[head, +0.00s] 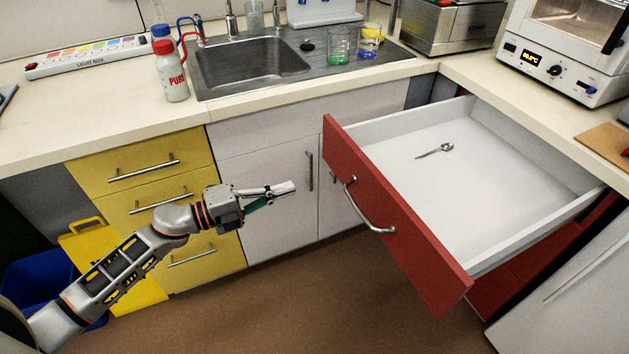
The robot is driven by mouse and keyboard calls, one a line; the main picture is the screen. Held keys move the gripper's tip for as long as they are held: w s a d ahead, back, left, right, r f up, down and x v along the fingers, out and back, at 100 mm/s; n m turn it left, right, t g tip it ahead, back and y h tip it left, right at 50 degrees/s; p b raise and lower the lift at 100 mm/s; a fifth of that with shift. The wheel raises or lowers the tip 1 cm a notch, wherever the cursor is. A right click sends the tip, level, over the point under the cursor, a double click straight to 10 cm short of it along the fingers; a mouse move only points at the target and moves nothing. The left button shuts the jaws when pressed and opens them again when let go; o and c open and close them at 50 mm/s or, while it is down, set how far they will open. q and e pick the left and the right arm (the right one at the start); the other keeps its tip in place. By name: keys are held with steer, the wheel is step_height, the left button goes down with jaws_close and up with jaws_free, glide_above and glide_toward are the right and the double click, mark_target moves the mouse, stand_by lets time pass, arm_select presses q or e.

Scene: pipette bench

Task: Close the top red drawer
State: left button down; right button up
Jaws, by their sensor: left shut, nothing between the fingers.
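The top red drawer (410,235) stands pulled far out from the right-hand counter, in the right half of the head view. Its red front faces left and carries a curved metal handle (366,208). A metal spoon (436,151) lies on the drawer's white floor. My left gripper (292,187) is shut and empty. It points right, toward the red front, to the left of the handle and apart from it. My right gripper does not show.
Yellow drawers (165,210) and white cupboard doors (268,190) line the left counter. A sink (250,68), bottles and glasses sit on top. The brown floor (340,300) before the drawer is clear.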

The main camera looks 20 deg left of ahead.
mark_target(347, 169)
arm_select(q)
steer(key=x, duration=1.2)
steer(key=shift+w+d, duration=0.15)
steer(key=shift+d, duration=0.1)
steer(key=shift+w+d, duration=0.15)
steer(key=shift+d, duration=0.05)
steer(key=shift+w+d, duration=0.1)
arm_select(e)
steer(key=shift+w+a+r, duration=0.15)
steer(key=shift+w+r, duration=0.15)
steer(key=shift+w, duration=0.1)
